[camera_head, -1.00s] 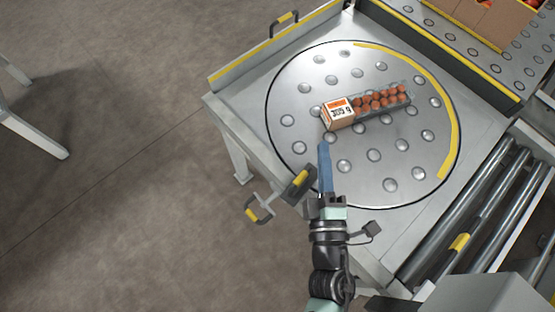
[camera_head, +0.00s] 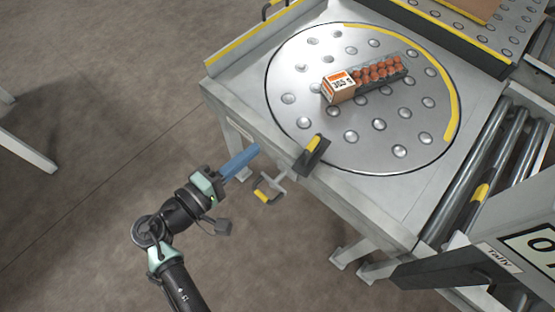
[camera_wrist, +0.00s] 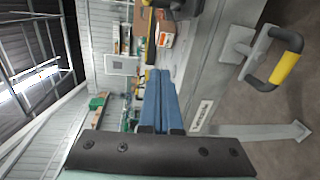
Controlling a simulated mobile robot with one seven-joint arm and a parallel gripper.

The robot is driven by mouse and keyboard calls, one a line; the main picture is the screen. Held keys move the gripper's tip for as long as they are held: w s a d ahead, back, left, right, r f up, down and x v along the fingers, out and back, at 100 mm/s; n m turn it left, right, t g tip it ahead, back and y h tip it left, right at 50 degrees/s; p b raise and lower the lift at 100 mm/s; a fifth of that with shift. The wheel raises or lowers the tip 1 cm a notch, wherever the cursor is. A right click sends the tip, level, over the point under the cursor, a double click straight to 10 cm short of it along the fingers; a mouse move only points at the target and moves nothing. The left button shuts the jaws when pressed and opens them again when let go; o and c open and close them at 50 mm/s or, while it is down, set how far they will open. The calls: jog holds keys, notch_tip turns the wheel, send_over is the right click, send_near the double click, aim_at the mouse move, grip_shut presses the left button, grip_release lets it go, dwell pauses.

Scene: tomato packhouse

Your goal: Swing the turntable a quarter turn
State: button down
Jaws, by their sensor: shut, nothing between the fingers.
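The turntable (camera_head: 350,135) is a round metal plate with many ball studs and a yellow arc along its right rim. A black bracket with a yellow grip (camera_head: 313,150) sits at the plate's front-left rim. My gripper (camera_head: 254,151) has blue fingers, shut and empty, left of the table's front-left side and apart from the bracket. In the wrist view the shut fingers (camera_wrist: 160,78) point ahead, with a black-and-yellow handle (camera_wrist: 283,68) to their right.
Below the bracket, a grey stem with a yellow-marked part (camera_head: 267,190) juts out over the floor. A roller conveyor (camera_head: 487,185) adjoins on the right, with a sign panel (camera_head: 500,258) in front. Open floor (camera_head: 100,100) lies to the left.

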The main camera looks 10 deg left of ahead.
jog(key=s+a+r+m+h, duration=0.1)
jog(key=s+r+h, duration=0.1)
jog(key=s, duration=0.2)
jog(key=w+d+b, duration=0.2)
jog(key=w+d, duration=0.3)
jog(key=d, duration=0.5)
jog(key=shift+w+b, duration=0.4)
